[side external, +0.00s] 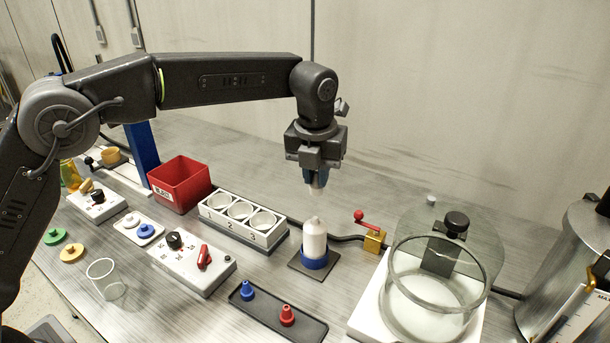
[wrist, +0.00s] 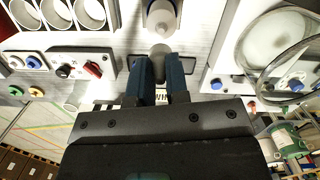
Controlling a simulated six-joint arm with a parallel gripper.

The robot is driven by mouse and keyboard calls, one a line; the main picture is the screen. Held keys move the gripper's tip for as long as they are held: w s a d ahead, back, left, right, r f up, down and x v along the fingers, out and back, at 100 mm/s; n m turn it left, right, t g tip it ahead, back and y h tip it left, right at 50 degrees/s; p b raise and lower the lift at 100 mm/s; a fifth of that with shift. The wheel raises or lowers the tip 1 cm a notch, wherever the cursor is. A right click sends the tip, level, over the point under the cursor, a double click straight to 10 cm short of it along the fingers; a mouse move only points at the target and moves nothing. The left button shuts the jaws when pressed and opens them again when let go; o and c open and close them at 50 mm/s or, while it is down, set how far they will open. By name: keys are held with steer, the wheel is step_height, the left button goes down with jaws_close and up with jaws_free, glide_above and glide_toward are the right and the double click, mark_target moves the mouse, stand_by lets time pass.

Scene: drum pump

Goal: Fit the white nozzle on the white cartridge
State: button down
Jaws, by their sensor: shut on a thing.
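The white cartridge (side external: 314,240) stands upright in a blue ring holder (side external: 314,262) on a dark square plate. It also shows at the top of the wrist view (wrist: 162,22). My gripper (side external: 316,181) points down above the cartridge, with a clear gap between them. Its blue fingers are shut on the white nozzle (side external: 316,189), whose pale tip shows just below them. In the wrist view the nozzle (wrist: 160,50) looks greyish between the fingertips and is partly hidden by them.
A black tray (side external: 264,316) in front holds a blue nozzle (side external: 247,290) and a red nozzle (side external: 287,315). A numbered three-cup rack (side external: 218,222) stands left of the cartridge. A brass valve with a red handle (side external: 374,241) and a glass vessel (side external: 393,285) stand to its right.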

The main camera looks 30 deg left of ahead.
glide_above(315, 218)
steer(key=shift+w+f, duration=0.1)
steer(key=shift+f, duration=2.5)
steer(key=shift+f, duration=1.05)
stand_by(1.5)
steer(key=c, duration=0.6)
jaws_free()
steer(key=shift+o, duration=0.2)
steer(key=shift+r, duration=0.1)
steer(key=shift+r, duration=3.45)
